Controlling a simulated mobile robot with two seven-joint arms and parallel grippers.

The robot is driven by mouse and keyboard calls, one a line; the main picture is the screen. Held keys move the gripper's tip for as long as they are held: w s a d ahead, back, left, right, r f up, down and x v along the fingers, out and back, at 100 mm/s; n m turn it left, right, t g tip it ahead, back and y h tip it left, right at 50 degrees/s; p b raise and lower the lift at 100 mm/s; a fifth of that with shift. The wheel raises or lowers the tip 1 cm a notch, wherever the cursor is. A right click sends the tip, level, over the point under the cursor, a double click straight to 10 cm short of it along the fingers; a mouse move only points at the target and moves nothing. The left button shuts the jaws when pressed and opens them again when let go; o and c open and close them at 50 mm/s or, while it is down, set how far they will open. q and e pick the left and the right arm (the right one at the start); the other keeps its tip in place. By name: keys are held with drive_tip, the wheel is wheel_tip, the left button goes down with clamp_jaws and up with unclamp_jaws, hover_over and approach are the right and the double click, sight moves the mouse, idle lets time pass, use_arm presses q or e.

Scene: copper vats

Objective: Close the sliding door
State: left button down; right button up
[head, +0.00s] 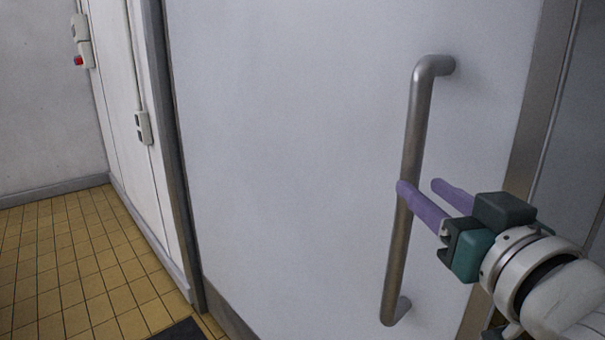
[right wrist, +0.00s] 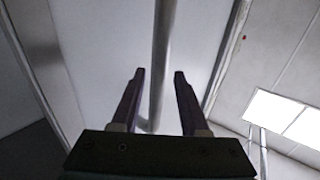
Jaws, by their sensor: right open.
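The sliding door (head: 290,150) is a large pale grey panel filling the middle of the head view. A vertical metal bar handle (head: 405,240) is fixed to it, right of centre. My right gripper (head: 421,185), with purple fingers, is open at the handle's mid-height. In the head view the nearer finger overlaps the bar and the other lies just right of it. In the right wrist view the handle (right wrist: 161,60) runs up between the spread fingers (right wrist: 158,72). I cannot tell whether a finger touches it. My left gripper is not in view.
A dark upright edge (head: 176,150) runs along the panel's left side. Left of it are a white wall with switch boxes (head: 143,127) and a clear yellow tiled floor (head: 70,265). A metal strip (head: 540,95) stands right of the panel. Bright panels (right wrist: 285,115) show in the wrist view.

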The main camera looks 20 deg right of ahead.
sight(399, 169)
drive_tip(key=w, duration=0.2)
drive_tip(key=w+d, duration=0.1)
drive_tip(key=w, duration=0.5)
drive_tip(key=shift+d, duration=0.3)
clamp_jaws()
idle(1.0)
